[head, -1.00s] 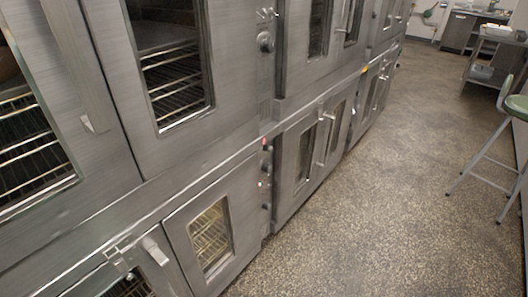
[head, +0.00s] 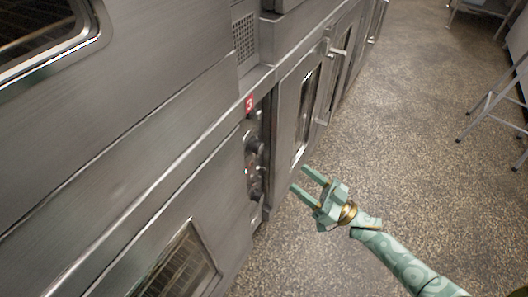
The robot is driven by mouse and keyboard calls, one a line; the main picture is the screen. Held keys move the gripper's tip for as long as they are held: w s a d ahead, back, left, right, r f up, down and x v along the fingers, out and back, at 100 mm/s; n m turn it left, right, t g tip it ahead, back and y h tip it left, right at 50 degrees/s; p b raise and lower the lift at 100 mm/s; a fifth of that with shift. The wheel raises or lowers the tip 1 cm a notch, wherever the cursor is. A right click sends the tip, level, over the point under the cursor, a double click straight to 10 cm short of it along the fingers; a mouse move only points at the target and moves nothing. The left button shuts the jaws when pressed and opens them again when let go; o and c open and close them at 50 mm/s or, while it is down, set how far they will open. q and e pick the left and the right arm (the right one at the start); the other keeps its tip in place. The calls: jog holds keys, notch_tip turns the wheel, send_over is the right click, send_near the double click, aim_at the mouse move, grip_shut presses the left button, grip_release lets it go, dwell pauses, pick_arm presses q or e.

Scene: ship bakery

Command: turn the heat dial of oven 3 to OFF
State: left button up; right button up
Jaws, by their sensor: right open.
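Oven 3 carries a red label with a white 3 (head: 249,104) at the top of its narrow control panel (head: 247,150). Dark round knobs sit down that panel, one of them a dial (head: 257,146) in the middle. Small red lights show beside the knobs. I cannot tell which knob is the heat dial or read its marks. My right gripper (head: 298,179) is pale green, open and empty. Its two fingers point left toward the panel, to the right of the knobs and apart from them. My left gripper is not in view.
A lower oven door with a window (head: 182,266) lies left of the panel. Another steel oven door with a bar handle (head: 326,104) stands right of it. The speckled floor (head: 400,130) is clear, with a metal stool (head: 490,103) at the right.

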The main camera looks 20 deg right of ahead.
aim_at(261, 150)
jog(key=shift+h, duration=0.3)
jog(key=b+x, duration=0.1)
jog(key=x, duration=1)
jog(key=shift+w+a+b, duration=0.15)
jog(key=shift+a+b, duration=0.05)
jog(key=shift+b, duration=0.1)
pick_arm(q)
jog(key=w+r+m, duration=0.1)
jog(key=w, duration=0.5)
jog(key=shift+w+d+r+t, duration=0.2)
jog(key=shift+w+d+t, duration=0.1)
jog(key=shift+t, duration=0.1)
pick_arm(e)
jog(key=shift+w+a+r, duration=0.35)
jog(key=shift+w, duration=0.1)
jog(key=c, duration=1)
